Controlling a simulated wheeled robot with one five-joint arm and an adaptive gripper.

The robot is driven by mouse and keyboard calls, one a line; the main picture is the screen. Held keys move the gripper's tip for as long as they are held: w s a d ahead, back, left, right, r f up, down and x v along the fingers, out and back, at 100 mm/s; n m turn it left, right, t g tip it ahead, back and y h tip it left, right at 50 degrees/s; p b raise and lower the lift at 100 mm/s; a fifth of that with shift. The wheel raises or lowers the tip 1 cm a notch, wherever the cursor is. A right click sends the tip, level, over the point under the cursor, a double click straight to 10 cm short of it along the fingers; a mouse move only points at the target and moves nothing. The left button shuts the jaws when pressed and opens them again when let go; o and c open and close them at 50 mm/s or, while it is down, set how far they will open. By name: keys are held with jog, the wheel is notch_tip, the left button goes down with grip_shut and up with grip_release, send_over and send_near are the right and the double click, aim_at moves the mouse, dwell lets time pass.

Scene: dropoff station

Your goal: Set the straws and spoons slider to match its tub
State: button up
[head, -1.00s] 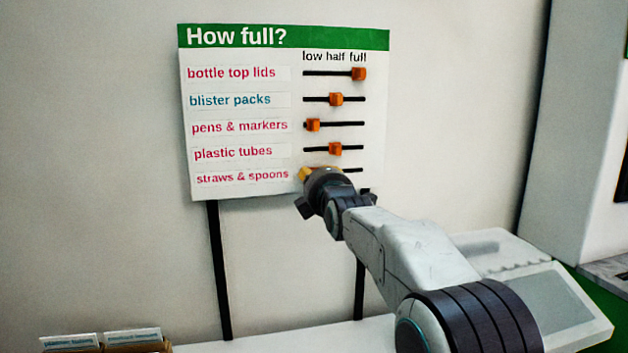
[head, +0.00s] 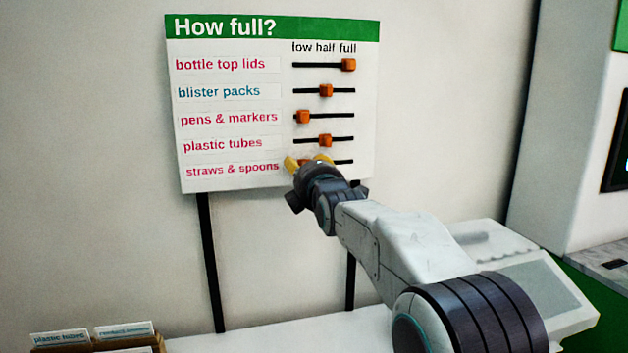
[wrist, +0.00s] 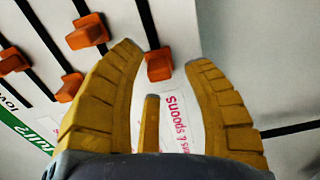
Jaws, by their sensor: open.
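The straws & spoons slider is the bottom row of the "How full?" board (head: 230,180). In the wrist view its orange knob (wrist: 159,66) sits at the label end of its black track, the low end. My gripper (head: 307,160) is at this row in the head view and hides most of the knob and the left of the track. Its two yellow fingers (wrist: 166,55) are spread, one on each side of the knob, with gaps visible. The row's label (wrist: 178,118) shows between the fingers. The straws and spoons tub is not in view.
The plastic tubes knob (head: 325,140) is just above, at half; the pens & markers knob (head: 303,116) is at low. Blister packs (head: 326,90) is at half, bottle top lids (head: 348,65) at full. Labelled cards in a brown holder (head: 95,345) are at the lower left.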

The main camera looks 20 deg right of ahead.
jog(key=s, duration=1)
jog(key=shift+s, duration=0.3)
jog(key=s+f+m+g+p, duration=0.3)
jog(key=s+f+m+g, duration=0.2)
jog(key=s, duration=0.6)
jog(key=s+f+m+g+p, duration=0.4)
jog(key=s+f+m, duration=0.3)
jog(key=s, duration=0.4)
jog(key=s+f+m+g+p, duration=0.3)
jog(key=s+f+m+g, duration=0.2)
jog(key=s, duration=0.6)
jog(key=shift+f+m+g+p, duration=0.3)
jog(key=shift+f+m+p, duration=0.15)
jog(key=shift+f, duration=0.35)
jog(key=shift+d, duration=0.1)
